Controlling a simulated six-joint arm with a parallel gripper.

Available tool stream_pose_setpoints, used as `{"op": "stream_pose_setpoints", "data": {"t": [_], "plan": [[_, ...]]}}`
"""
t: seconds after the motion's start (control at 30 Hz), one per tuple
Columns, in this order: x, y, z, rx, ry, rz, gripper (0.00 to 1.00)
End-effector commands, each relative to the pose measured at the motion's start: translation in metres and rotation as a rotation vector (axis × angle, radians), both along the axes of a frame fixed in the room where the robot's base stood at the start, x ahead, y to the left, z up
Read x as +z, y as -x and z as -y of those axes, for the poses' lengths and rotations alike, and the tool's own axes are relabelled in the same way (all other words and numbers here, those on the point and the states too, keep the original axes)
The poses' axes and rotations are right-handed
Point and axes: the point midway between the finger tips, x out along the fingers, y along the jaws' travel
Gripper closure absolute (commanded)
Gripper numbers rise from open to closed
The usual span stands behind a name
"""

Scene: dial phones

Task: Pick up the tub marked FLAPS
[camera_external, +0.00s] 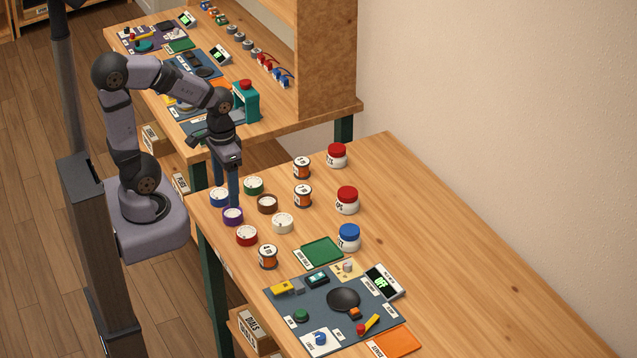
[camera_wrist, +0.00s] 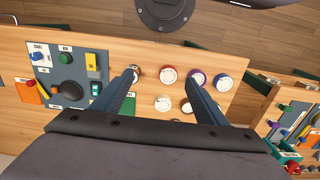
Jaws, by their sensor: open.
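Three white tubs stand at the back of the near table: one with a red lid (camera_external: 337,155), another with a red lid (camera_external: 347,200) and one with a blue lid (camera_external: 349,237). Their markings are only partly visible, so I cannot tell which reads FLAPS. My gripper (camera_external: 226,192) is open and empty, pointing down at the table's left edge, left of the tubs and near the round dials. In the wrist view its fingers (camera_wrist: 160,74) are spread, with a red-rimmed dial (camera_wrist: 168,74) seen between them. The tubs are not visible there.
Several round dials, including a purple one (camera_external: 233,216) and a white one (camera_external: 282,223), lie left of the tubs. Orange-and-black spools (camera_external: 303,195) stand among them. A green tray (camera_external: 319,252) and dark panel (camera_external: 290,319) lie in front. The table's right side is clear.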

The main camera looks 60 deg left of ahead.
Motion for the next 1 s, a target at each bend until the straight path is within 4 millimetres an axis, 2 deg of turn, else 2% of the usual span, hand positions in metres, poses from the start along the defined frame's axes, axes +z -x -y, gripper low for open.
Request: {"op": "stream_pose_setpoints", "data": {"t": [0.03, 0.07, 0.1, 0.37, 0.47, 0.7, 0.87, 1.0], "plan": [[0.011, -0.002, 0.0, 0.0, 0.0, 0.008, 0.33], [0.014, -0.002, 0.0, 0.0, 0.002, 0.008, 0.33], [0.004, -0.008, 0.001, 0.0, 0.018, 0.006, 0.33], [-0.012, -0.055, 0.012, -0.033, 0.132, 0.049, 0.33], [-0.019, -0.081, 0.015, -0.057, 0.194, 0.085, 0.33], [-0.031, -0.164, 0.016, -0.167, 0.371, 0.254, 0.33], [-0.03, -0.218, 0.006, -0.269, 0.465, 0.417, 0.33], [-0.026, -0.259, -0.01, -0.376, 0.517, 0.586, 0.33]]}}
